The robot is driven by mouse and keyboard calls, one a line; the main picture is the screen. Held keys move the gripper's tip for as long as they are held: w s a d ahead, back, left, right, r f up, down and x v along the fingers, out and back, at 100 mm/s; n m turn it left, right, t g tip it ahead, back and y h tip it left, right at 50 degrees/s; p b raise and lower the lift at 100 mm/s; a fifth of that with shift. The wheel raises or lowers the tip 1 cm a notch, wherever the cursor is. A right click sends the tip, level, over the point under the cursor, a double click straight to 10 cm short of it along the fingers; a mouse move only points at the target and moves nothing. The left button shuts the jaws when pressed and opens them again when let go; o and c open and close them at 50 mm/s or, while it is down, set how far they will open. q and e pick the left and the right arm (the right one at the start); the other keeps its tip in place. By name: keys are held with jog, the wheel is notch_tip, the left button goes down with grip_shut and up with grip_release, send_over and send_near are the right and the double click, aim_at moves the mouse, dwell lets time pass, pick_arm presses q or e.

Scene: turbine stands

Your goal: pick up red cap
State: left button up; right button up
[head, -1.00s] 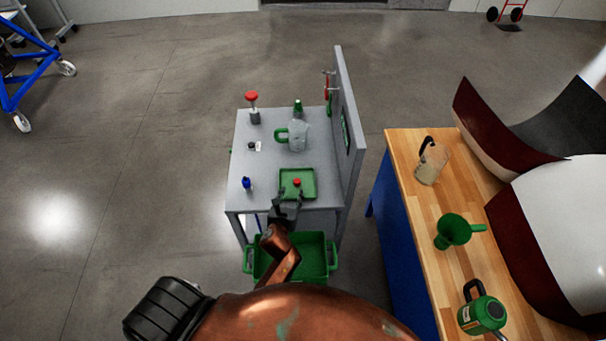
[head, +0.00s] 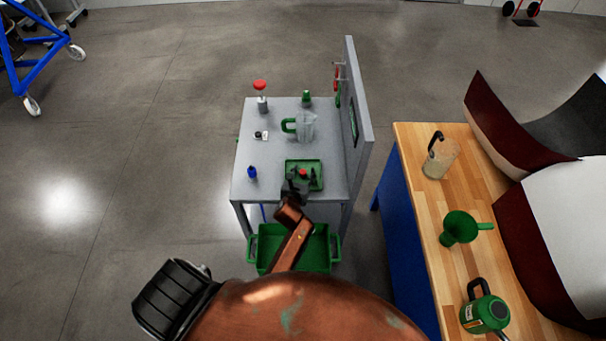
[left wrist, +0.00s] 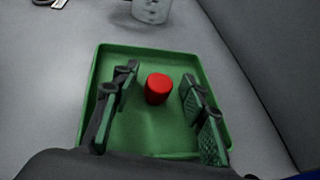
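The red cap (left wrist: 158,88) stands in the green tray (left wrist: 215,75) on the grey table. In the head view the red cap (head: 303,173) is a small red spot in the green tray (head: 317,163), partly hidden by my gripper. My left gripper (head: 302,180) reaches over the tray from the near side. In the left wrist view my left gripper (left wrist: 160,108) is open, with one finger on each side of the cap and gaps on both sides. My right gripper is not in view.
The grey table (head: 265,180) also holds a clear jug with a green handle (head: 304,127), a blue bottle (head: 252,172) and a red-topped item (head: 261,95). An upright panel (head: 357,120) edges its right side. A green bin (head: 265,250) is below.

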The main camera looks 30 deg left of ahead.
aim_at(303, 172)
pick_arm(q)
jog(key=c, duration=0.9)
jog(key=shift+c, duration=0.2)
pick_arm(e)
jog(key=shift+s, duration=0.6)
pick_arm(q)
jog(key=shift+r, duration=0.4)
notch_tip(303, 172, up, 3)
jog(key=shift+a+f+p, duration=0.1)
jog(key=shift+f+p, duration=0.1)
jog(key=shift+p, duration=0.2)
jog(key=s+a+r+p, duration=0.1)
jog(key=s+a+r, duration=0.1)
jog(key=s+r, duration=0.2)
jog(key=s+a+r+p, duration=0.1)
jog(key=s+a+r, duration=0.1)
jog(key=s+r, duration=0.3)
jog(key=s, duration=0.4)
jog(key=shift+a+r, duration=0.3)
jog(key=shift+a, duration=0.1)
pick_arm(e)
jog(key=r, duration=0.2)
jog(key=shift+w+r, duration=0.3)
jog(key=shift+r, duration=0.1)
